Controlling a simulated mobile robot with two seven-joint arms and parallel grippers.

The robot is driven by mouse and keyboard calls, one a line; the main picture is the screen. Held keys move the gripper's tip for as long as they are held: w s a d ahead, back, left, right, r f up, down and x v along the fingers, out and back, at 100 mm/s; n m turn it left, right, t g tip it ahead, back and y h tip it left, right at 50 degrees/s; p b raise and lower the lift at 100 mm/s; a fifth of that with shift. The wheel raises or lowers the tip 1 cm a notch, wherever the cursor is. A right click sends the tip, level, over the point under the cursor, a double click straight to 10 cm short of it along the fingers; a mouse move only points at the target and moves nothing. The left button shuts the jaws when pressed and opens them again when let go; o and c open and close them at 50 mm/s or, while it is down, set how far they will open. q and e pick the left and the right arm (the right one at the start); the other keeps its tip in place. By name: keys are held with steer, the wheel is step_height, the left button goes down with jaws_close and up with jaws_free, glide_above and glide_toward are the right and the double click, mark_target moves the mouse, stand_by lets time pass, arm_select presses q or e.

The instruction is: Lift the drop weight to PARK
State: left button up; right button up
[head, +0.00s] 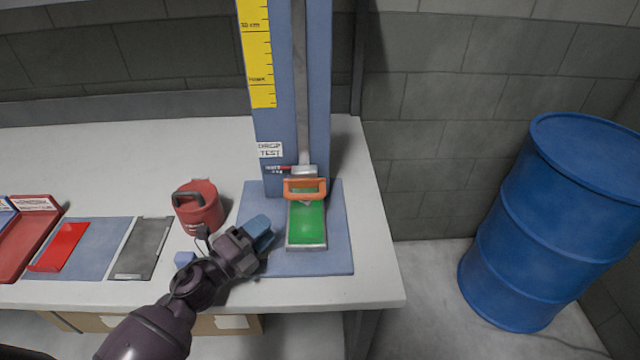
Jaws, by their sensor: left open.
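The drop weight (303,173) is a small grey block with an orange handle (305,189) on its front. It sits low on the grey rail (300,90) of the blue drop tester column (320,120), just above a green pad (307,224) in a grey frame. A yellow scale (256,55) with marks runs up the column's left side; its small lettering is hard to read. My left gripper (260,232) is open and empty, over the blue base plate, left of the green pad and apart from the handle. My right gripper is out of view.
A red canister with a dark handle (200,208) stands left of the tester, close behind my left arm. A blue drum (553,220) stands on the floor at right.

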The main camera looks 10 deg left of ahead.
mark_target(303, 194)
arm_select(q)
steer(key=shift+p+x, duration=0.5)
steer(key=shift+x, duration=5.45)
jaws_close()
